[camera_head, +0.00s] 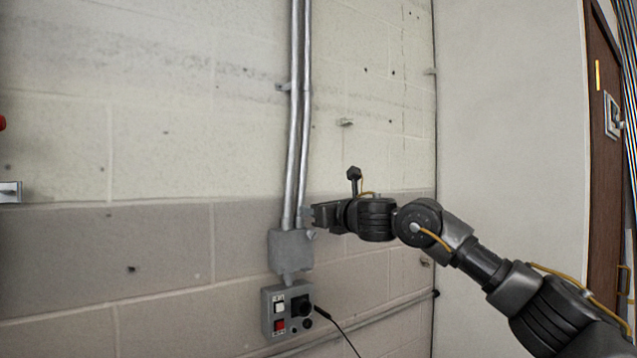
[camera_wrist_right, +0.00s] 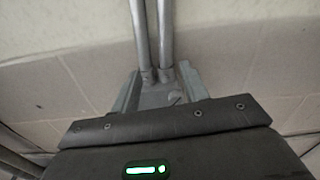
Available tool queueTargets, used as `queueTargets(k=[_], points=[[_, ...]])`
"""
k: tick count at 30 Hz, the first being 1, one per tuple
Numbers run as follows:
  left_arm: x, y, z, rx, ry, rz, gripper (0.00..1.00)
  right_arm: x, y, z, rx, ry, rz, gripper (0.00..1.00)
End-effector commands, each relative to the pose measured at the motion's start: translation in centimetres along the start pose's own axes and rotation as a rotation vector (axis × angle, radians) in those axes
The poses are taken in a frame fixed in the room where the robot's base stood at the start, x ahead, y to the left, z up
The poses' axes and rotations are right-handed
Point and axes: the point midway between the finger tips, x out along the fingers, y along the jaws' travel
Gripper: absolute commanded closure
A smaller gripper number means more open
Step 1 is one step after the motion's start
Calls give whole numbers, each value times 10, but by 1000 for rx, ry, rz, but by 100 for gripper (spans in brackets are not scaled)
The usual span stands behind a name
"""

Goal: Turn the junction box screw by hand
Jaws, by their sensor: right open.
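The grey junction box (camera_head: 291,254) is on the wall at the lower end of two metal conduits. A small raised bit (camera_head: 311,235) at its upper right edge may be the screw; it is too small to be sure. My right gripper (camera_head: 308,215) is open, just right of the conduits and at the top right of the box. In the right wrist view the box (camera_wrist_right: 158,96) shows between the two open fingers (camera_wrist_right: 160,88), with a small pointed bit (camera_wrist_right: 175,98) on its face. Whether a finger touches the box cannot be told. My left gripper is not in view.
A grey control box (camera_head: 279,310) with a white and a red button and a black plug and cable sits below the junction box. The conduits (camera_head: 298,110) run up the block wall. A brown door (camera_head: 606,150) stands at the far right.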

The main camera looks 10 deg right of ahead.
Motion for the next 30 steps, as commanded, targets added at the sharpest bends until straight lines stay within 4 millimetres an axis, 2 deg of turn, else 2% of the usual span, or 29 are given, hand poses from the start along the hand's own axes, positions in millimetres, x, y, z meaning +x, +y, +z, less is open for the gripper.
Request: queueTargets(k=[1, 2, 5, 9, 15, 21, 30], points=[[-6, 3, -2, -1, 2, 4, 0, -8, 4, 16, -2, -5, 1, 55], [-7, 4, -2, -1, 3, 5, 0, -12, 6, 23, -2, -4, 1, 55], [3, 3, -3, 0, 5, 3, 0, -31, 19, 29, -3, -5, 3, 55], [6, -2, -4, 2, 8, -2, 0, -56, 34, 45, -3, -5, 1, 55], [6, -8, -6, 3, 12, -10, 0, -78, 48, 58, -1, -1, 0, 55], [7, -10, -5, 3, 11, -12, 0, -87, 53, 63, 0, 0, 0, 55], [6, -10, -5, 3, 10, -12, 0, -87, 53, 63, 0, 0, -1, 55]])
